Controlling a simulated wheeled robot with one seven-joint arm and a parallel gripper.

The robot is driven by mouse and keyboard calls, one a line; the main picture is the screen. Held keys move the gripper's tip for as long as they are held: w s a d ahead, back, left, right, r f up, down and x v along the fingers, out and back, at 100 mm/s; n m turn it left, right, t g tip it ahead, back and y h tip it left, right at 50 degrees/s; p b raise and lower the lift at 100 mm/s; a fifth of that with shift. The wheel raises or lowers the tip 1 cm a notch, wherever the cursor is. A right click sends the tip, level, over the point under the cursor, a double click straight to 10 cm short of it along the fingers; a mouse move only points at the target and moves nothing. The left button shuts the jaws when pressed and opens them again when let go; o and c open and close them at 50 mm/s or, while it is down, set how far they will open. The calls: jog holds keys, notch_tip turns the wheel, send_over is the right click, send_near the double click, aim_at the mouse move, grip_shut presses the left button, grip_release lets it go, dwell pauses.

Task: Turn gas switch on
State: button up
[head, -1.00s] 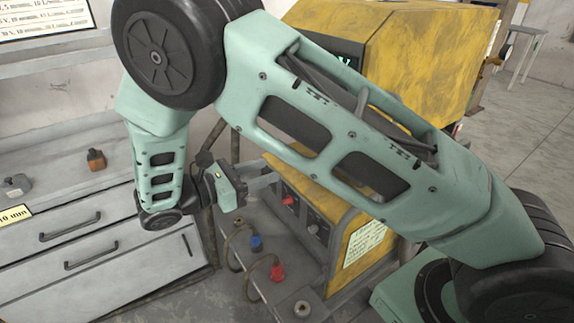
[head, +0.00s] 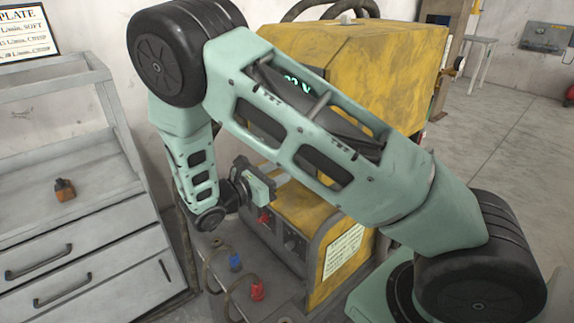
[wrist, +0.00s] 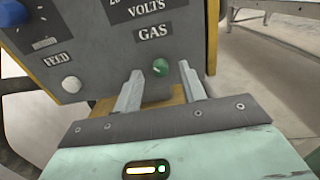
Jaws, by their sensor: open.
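The gas switch is a small green knob (wrist: 160,67) under the word GAS on a grey panel, in the wrist view. My gripper (wrist: 160,78) is open, with one finger on each side of the green knob in the picture. Whether the fingers touch the knob or how deep they reach cannot be told. In the head view my gripper (head: 264,186) is at the front of the yellow machine (head: 345,75). The green knob is hidden there.
A white FEED knob (wrist: 72,84) and a blue knob (wrist: 12,12) are left of GAS. Below my gripper in the head view are a red knob (head: 264,220), a blue plug (head: 235,261) and a red plug (head: 257,289). A grey drawer cabinet (head: 75,265) stands left.

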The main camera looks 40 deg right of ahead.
jog(key=shift+d, duration=1.15)
grip_shut()
jog(key=shift+a+m, duration=0.1)
jog(key=shift+m, duration=0.2)
jog(key=shift+f+m+b, duration=0.15)
jog(key=shift+m+b, duration=1.9)
jog(key=shift+m, duration=6.55)
